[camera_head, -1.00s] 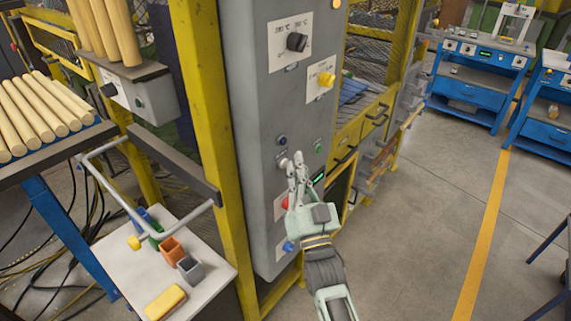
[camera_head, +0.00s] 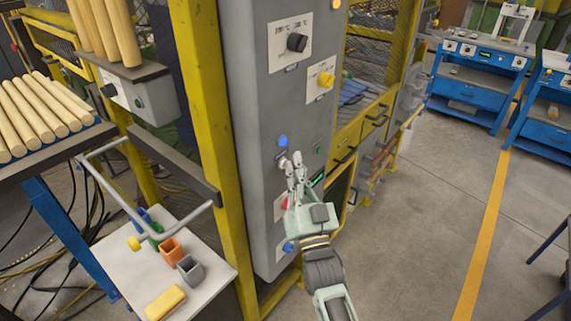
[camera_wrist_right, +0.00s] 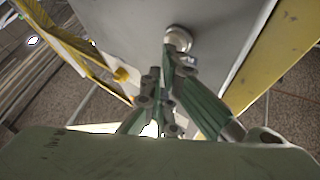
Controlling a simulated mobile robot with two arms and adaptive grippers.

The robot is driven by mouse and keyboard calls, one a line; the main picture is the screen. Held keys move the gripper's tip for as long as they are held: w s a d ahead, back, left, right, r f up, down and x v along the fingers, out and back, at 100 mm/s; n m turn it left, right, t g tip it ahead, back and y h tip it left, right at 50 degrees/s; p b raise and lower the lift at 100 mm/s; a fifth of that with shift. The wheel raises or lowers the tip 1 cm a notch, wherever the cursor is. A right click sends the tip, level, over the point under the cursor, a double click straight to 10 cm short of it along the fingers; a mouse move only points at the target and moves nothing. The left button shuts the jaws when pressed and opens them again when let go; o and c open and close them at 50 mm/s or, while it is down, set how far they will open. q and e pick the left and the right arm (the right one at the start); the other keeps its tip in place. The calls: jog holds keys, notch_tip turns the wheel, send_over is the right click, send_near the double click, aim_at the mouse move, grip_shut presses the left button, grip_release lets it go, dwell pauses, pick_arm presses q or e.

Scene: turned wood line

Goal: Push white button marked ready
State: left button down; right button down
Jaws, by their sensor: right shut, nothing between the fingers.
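The white button (camera_head: 283,163) is on the front of the grey control cabinet (camera_head: 258,115), below a bright blue lamp (camera_head: 282,141). My right gripper (camera_head: 293,159) is shut and empty, with its fingertips right beside the button and partly over it. In the right wrist view the round white button (camera_wrist_right: 178,38) stands just beyond the tips of my gripper (camera_wrist_right: 168,60). I cannot tell whether they touch. Any marking by the button is too small to read. My left gripper is not in view.
A black knob (camera_head: 297,42) and a yellow knob (camera_head: 326,79) are higher on the cabinet. A green button (camera_head: 318,149) is to the right, with a red one (camera_head: 284,203) and a blue one (camera_head: 288,247) lower. A yellow post (camera_head: 208,110) borders the cabinet. The floor at right is clear.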

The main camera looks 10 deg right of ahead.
jog(key=shift+s+d, duration=0.35)
jog(key=shift+s, duration=0.15)
jog(key=shift+d, duration=0.1)
jog(key=shift+s+d+p, duration=0.6)
jog(key=shift+s+d, duration=0.15)
jog(key=shift+s, duration=0.25)
jog(key=shift+s+d+p, duration=0.55)
jog(key=shift+s+d, duration=0.15)
jog(key=shift+s, duration=0.3)
jog(key=shift+f, duration=0.1)
